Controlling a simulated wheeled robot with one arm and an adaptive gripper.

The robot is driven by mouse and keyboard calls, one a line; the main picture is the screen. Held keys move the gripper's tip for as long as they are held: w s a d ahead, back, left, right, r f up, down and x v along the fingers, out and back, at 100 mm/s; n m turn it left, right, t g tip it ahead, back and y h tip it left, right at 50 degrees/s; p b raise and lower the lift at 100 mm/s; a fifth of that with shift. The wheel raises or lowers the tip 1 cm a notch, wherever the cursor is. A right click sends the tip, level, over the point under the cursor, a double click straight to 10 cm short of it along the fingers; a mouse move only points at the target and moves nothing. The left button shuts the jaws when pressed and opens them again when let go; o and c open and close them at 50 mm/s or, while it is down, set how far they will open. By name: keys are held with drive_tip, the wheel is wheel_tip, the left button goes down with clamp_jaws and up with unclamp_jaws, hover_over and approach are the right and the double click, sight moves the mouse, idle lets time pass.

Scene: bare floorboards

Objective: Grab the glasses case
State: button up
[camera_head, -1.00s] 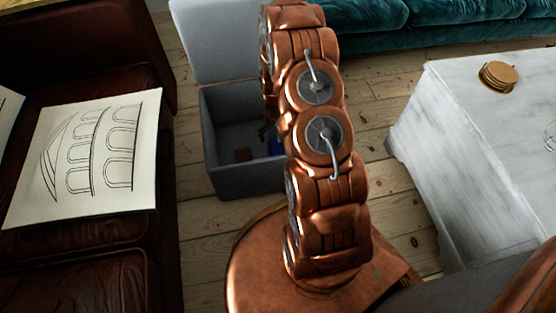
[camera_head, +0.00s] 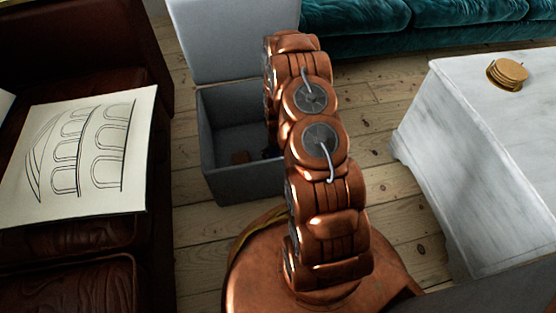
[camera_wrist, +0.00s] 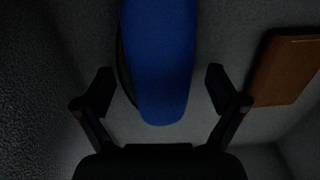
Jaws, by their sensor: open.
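The blue glasses case (camera_wrist: 160,60) is long with a rounded end and a dark strip along its left side. It lies inside the open grey box (camera_head: 245,190), running from the top edge to the middle of the wrist view. My gripper (camera_wrist: 160,88) is open over the case. One finger is on each side of its rounded end, with a visible gap on both sides. The far end of the case is out of the wrist view. In the head view my arm hides the case.
Box walls surround my gripper. A brown leather sofa (camera_head: 75,285) stands left, a whitish table (camera_head: 475,150) right, a teal sofa (camera_head: 430,25) behind.

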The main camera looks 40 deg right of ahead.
drive_tip(key=shift+f, duration=0.25)
drive_tip(key=c, duration=1.3)
